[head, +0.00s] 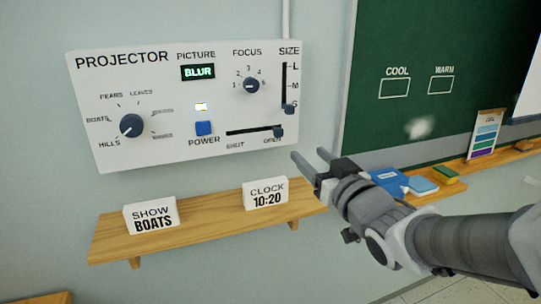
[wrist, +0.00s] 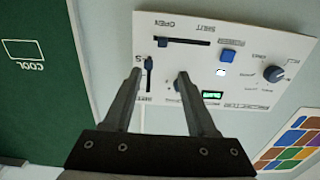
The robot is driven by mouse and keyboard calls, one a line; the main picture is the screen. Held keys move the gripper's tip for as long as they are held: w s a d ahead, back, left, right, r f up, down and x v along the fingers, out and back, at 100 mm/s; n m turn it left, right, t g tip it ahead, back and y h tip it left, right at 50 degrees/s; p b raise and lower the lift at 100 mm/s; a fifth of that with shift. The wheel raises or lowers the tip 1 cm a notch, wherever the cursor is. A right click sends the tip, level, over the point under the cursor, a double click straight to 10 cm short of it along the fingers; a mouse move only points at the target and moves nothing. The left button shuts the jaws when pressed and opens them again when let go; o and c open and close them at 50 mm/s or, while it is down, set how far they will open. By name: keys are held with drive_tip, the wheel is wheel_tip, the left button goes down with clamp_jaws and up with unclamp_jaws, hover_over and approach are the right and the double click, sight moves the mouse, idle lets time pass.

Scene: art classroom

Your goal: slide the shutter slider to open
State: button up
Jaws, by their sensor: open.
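The shutter slider's dark blue knob (head: 278,131) is at the OPEN end, the right end, of its horizontal slot on the white projector panel (head: 180,165). In the wrist view, which is upside down, the shutter knob (wrist: 154,41) is at the left end of the slot, beneath the OPEN label. My gripper (head: 311,157) is open and empty. It is below and right of the knob in the head view, apart from it. In the wrist view my fingertips (wrist: 160,74) show below the shutter slot, and the fingers cover part of the panel.
The size slider (head: 289,108) is at S, just above the shutter knob. The power button (head: 204,128) is left of the slot. The picture display (head: 198,72) reads BLUR. Below, a wooden shelf (head: 190,217) holds BOATS (head: 151,216) and CLOCK 10:20 (head: 266,193) signs.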

drive_tip(key=shift+s+d, duration=0.1)
drive_tip(key=shift+s, duration=0.25)
drive_tip(key=s+d+f+m+g+h+p, duration=0.2)
drive_tip(key=s+d+f+m+g+h, duration=0.1)
drive_tip(key=s+d+g+h, duration=0.25)
drive_tip(key=s+a+f+g, duration=0.1)
drive_tip(key=s+f+g, duration=0.1)
drive_tip(key=s, duration=0.5)
drive_tip(key=s+a+f+g+p, duration=0.1)
drive_tip(key=s+a+g, duration=0.1)
drive_tip(key=s+g, duration=0.2)
drive_tip(key=s, duration=0.3)
drive_tip(key=shift+s+a+f, duration=0.25)
drive_tip(key=shift+s+f, duration=0.05)
drive_tip(key=shift+f, duration=0.1)
drive_tip(key=shift+y, duration=0.25)
idle(2.5)
